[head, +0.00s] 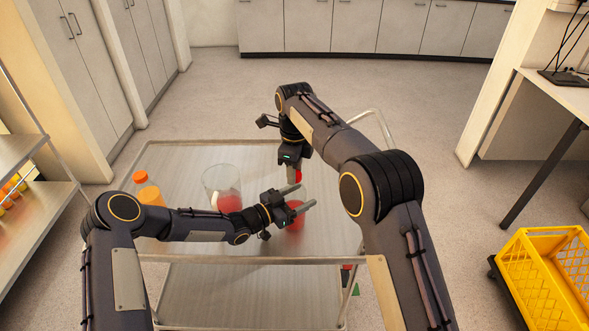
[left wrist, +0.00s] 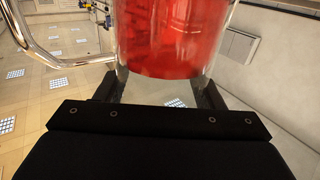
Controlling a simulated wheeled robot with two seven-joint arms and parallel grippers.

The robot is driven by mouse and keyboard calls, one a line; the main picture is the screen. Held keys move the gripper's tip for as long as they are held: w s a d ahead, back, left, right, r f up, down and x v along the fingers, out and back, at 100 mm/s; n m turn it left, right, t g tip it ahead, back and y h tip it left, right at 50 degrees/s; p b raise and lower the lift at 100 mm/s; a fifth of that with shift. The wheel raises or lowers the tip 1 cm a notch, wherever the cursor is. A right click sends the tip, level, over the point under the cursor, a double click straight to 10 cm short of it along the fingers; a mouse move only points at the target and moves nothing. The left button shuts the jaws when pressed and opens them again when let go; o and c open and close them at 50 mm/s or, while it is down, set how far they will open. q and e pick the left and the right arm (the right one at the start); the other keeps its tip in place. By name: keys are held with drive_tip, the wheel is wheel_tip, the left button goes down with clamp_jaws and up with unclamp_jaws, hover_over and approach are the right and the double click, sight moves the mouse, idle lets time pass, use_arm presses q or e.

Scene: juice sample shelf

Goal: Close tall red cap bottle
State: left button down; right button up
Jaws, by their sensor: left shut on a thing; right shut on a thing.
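The tall bottle (head: 296,221) with red juice stands over the right part of the cart top. My left gripper (head: 301,199) is shut around its body from the left. In the left wrist view the clear bottle with its red contents (left wrist: 165,40) sits between the two fingers. My right gripper (head: 294,172) points down above the bottle and is shut on the red cap (head: 298,177). The bottle's mouth is partly hidden, so I cannot tell whether the cap touches it.
A clear beaker (head: 222,178) with red juice and an orange bottle (head: 148,190) with an orange cap stand on the cart (head: 190,158), left of the tall bottle. A shelf (head: 40,200) is at the left, a yellow crate (head: 548,268) at the right. The cart's back area is clear.

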drive_tip(key=m, duration=0.9)
drive_tip(key=o, duration=1)
drive_tip(key=shift+c, duration=0.2)
drive_tip(key=shift+r, duration=2.25)
